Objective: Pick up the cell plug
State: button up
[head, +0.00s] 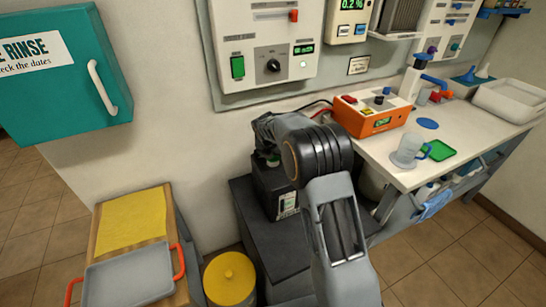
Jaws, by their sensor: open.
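A dark battery (258,184) stands on a black stand beside the wall, with a label on its front. A small green piece (273,161) shows at the battery's top, right below my gripper; it may be the cell plug, but it is too small and too covered to be sure. My gripper (266,150) is over the battery's top, its jaws open. My own arm hides most of the fingers and part of the battery top. I cannot tell whether the fingers are around the green piece or above it.
An orange charger (371,116) with cables sits on the white bench (398,176) at right, near a clear mug (408,151). A yellow-lidded bin (229,278) and a wooden cart (99,221) with a grey tray (130,277) stand left. A teal cabinet (70,95) juts out above.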

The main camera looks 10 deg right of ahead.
jog(key=shift+c, duration=0.2)
jog(key=c, duration=0.9)
